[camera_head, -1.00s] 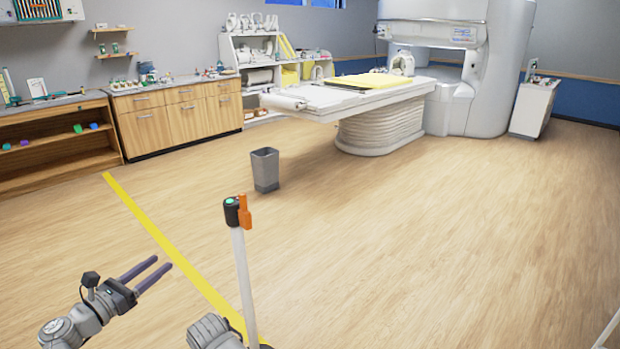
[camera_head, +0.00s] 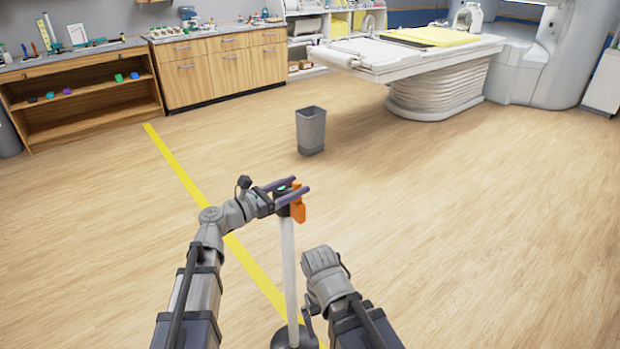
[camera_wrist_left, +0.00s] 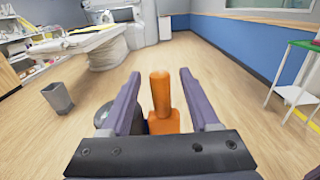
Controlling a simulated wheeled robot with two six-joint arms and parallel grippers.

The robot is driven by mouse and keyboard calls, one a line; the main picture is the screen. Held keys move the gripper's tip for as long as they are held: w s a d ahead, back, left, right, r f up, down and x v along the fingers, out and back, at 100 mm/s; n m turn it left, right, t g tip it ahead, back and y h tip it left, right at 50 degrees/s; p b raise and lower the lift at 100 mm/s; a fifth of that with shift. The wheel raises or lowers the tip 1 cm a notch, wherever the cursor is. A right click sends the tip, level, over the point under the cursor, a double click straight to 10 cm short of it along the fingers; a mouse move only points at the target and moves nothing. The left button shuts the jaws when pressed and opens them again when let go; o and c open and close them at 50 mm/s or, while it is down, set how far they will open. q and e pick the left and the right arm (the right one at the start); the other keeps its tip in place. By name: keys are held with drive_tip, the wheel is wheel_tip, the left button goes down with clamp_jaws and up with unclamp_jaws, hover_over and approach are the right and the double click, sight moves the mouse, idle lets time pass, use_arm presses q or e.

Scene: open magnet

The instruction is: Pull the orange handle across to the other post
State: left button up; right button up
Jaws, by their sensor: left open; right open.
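The orange handle (camera_head: 298,207) sits at the top of a white post (camera_head: 288,265) with a black head and a dark round base (camera_head: 293,338). My left gripper (camera_head: 293,190) is open at the post's head, its two fingers reaching over it. In the left wrist view the orange handle (camera_wrist_left: 160,102) stands upright between the open fingers of my left gripper (camera_wrist_left: 158,95), with a gap on each side. My right gripper (camera_head: 310,318) is low, to the right of the post and apart from the handle; its fingers are mostly hidden. The other post is not seen.
A yellow line (camera_head: 205,205) runs along the wooden floor past the post. A grey bin (camera_head: 311,130) stands beyond it. A scanner bed (camera_head: 425,50) is at the back right, and wooden cabinets (camera_head: 215,70) stand at the back left. The floor to the right is clear.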

use_arm(q)
drive_tip(key=shift+x, duration=2.25)
clamp_jaws()
